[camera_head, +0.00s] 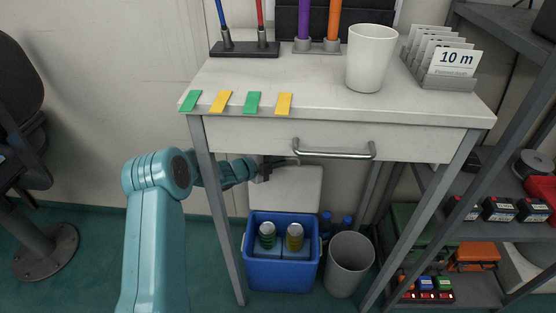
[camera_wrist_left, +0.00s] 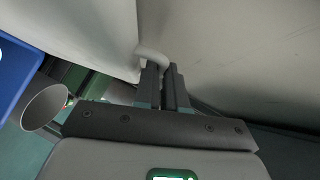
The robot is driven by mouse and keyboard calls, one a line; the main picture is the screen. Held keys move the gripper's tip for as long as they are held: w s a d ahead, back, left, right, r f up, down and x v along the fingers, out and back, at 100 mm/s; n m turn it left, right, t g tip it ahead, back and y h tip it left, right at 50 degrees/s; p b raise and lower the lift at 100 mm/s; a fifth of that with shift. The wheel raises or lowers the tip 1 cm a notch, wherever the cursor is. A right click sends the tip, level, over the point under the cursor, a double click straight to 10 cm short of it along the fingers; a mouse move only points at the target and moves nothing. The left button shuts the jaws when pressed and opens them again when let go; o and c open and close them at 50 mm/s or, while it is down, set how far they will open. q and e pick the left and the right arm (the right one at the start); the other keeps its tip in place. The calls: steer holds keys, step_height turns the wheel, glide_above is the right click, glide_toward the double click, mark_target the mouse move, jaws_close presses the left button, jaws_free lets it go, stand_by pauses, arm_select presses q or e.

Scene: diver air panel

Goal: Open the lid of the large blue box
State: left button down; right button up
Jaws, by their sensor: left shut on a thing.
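The large blue box (camera_head: 281,272) stands on the floor under the table, with two cans (camera_head: 267,235) showing inside. Its whitish lid (camera_head: 288,190) stands raised, roughly upright, at the back of the box. My left gripper (camera_head: 280,163) is at the lid's upper edge, under the table's drawer. In the left wrist view its fingers (camera_wrist_left: 164,78) are shut on a pale curved handle (camera_wrist_left: 150,55) at the lid's edge. The lid's face (camera_wrist_left: 80,25) fills the upper left there, with part of the blue box (camera_wrist_left: 12,70) beside it. My right gripper is not in view.
The table (camera_head: 330,138) and its drawer handle (camera_head: 335,152) are close above my left gripper. A shelf rack (camera_head: 470,180) is at right, a chair (camera_head: 20,100) at left.

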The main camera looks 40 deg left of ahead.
arm_select(q)
steer(key=shift+s, duration=0.1)
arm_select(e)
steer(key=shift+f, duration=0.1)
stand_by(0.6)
arm_select(q)
steer(key=s+d, duration=0.1)
steer(key=s, duration=0.1)
steer(key=s+d+b, duration=0.1)
steer(key=shift+s+d, duration=0.15)
steer(key=shift+s, duration=0.2)
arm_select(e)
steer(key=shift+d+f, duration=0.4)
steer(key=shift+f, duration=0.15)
arm_select(q)
steer(key=c, duration=1.5)
jaws_free()
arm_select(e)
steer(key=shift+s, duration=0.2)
